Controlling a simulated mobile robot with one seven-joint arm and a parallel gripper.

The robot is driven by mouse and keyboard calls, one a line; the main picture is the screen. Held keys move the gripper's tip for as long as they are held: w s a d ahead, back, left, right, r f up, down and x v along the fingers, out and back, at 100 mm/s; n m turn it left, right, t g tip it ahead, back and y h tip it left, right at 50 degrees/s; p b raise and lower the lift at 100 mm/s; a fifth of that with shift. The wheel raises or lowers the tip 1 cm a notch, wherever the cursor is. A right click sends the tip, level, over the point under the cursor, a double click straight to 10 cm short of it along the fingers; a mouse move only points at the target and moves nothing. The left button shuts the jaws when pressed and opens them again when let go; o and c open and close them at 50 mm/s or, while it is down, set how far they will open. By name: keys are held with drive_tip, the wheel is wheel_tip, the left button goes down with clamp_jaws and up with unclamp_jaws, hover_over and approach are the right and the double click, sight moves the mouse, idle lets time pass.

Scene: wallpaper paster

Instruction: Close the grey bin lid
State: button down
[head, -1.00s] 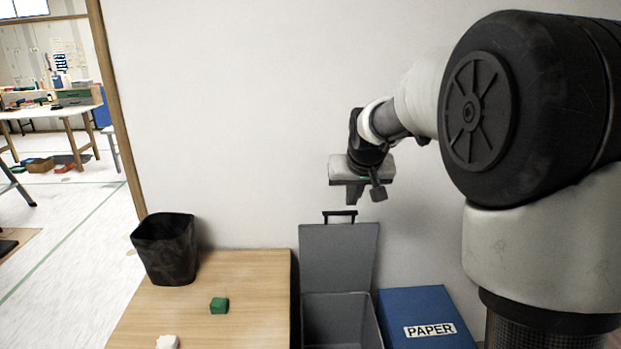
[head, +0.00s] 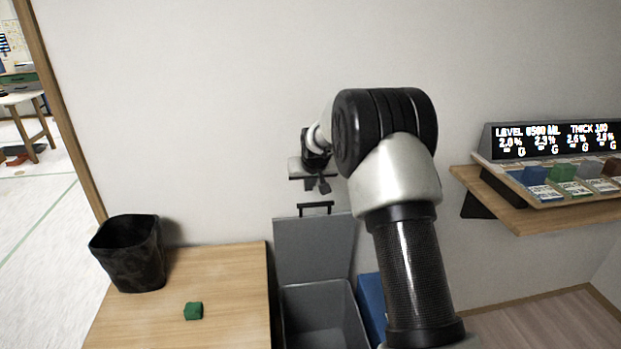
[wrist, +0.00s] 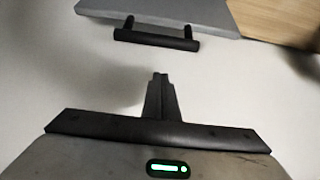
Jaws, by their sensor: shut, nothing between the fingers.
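The grey bin (head: 325,310) stands on the floor at the right side of the wooden table, and its inside shows. Its grey lid (head: 312,248) is open and stands upright near the wall, with a black handle (head: 316,206) on its top edge. In the wrist view the lid (wrist: 170,14) and handle (wrist: 156,35) show at the top. My gripper (head: 323,188) is shut and empty, just above the handle and apart from it. In the wrist view my gripper's fingers (wrist: 160,85) point toward the handle, with a gap between them.
A blue bin (head: 371,300) is right of the grey bin, partly hidden by my arm. A black basket (head: 130,255) and a green block (head: 193,311) are on the wooden table (head: 235,285). A wall shelf (head: 535,212) with a display (head: 550,138) and coloured blocks is at right.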

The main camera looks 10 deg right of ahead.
drive_tip(key=shift+s+f, duration=0.35)
drive_tip(key=shift+s, duration=0.55)
drive_tip(key=shift+s+f, duration=0.35)
drive_tip(key=shift+s, duration=0.55)
